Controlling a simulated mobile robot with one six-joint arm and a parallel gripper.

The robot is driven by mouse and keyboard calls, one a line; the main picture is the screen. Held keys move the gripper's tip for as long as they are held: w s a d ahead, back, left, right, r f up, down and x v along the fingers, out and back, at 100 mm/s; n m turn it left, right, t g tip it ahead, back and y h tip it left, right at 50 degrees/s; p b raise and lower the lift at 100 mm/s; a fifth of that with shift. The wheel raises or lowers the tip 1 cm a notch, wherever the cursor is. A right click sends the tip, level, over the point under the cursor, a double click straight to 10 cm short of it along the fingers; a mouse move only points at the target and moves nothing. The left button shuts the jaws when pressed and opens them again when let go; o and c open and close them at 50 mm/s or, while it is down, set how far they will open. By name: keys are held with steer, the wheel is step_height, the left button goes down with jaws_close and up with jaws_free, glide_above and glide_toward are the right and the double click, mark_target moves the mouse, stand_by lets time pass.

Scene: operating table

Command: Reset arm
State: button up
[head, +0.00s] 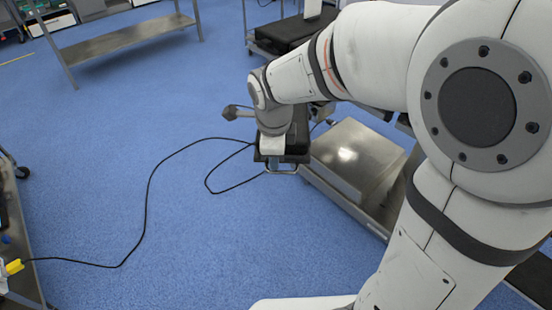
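My white arm reaches in from the right of the head view and bends down to its wrist at the middle. My gripper (281,160) is at the arm's end, seen small and mostly from behind, with dark and metal parts below the wrist. I cannot make out its fingers or whether it holds anything. It appears over the blue floor (200,230), beside a metal cart.
The low steel cart (358,158) is just right of my gripper, partly behind my arm. A black cable (148,200) runs across the floor from a yellow plug (14,267) on the left table (22,235). A steel shelf table (125,38) stands at the back left. The left-centre floor is otherwise open.

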steer(key=shift+s+r, duration=0.2)
steer(key=shift+r, duration=0.95)
steer(key=s+d+r+n+p, duration=0.6)
steer(key=d+r+n+p, duration=0.1)
steer(key=r+n+p, duration=0.2)
steer(key=s+d+r+n+p, duration=0.7)
steer(key=r+n+p, duration=0.2)
steer(key=r+n, duration=0.1)
steer(key=shift+r+t+p, duration=0.3)
steer(key=shift+r+p, duration=0.05)
steer(key=shift+r, duration=0.35)
